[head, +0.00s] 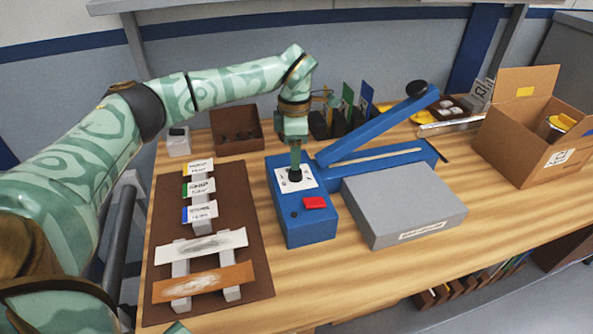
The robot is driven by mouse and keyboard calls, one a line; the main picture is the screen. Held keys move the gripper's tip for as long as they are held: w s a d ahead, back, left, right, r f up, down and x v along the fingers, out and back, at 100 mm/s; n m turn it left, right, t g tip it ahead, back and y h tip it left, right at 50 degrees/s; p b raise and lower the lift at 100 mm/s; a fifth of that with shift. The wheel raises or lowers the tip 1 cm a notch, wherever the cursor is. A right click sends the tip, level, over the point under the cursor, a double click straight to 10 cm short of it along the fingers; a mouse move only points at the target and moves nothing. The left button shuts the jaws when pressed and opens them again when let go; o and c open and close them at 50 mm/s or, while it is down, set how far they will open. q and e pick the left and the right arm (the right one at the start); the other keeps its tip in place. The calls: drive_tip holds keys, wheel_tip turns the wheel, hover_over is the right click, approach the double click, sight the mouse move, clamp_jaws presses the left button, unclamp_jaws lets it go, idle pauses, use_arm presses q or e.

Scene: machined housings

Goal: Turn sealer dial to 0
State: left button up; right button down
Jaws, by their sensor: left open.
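The blue sealer (308,228) stands on the wooden table, with its blue lever arm (372,128) raised and a black knob at the end. The black dial (295,176) sits on a white marked plate (311,183) on top of the sealer's control box. My left gripper (295,168) points down right above the dial, its fingers at the dial. I cannot tell whether they touch it. The gripper hides part of the plate, and the dial's setting is too small to read. A red button (314,203) is in front of the dial. My right gripper is not in view.
A grey box (403,205) stands right of the sealer. A brown mat (163,218) with labelled blocks and strips lies at left. A brown tray (237,141) and several upright coloured cards are behind. An open cardboard box (508,140) stands at right. Front table area is clear.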

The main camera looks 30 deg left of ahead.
sight(295, 174)
use_arm(q)
wheel_tip(295, 174, down, 6)
drive_tip(key=shift+r+b, duration=0.2)
drive_tip(key=shift+b, duration=0.35)
drive_tip(key=shift+d, duration=0.1)
drive_tip(key=c, duration=1)
drive_tip(key=shift+r, duration=0.1)
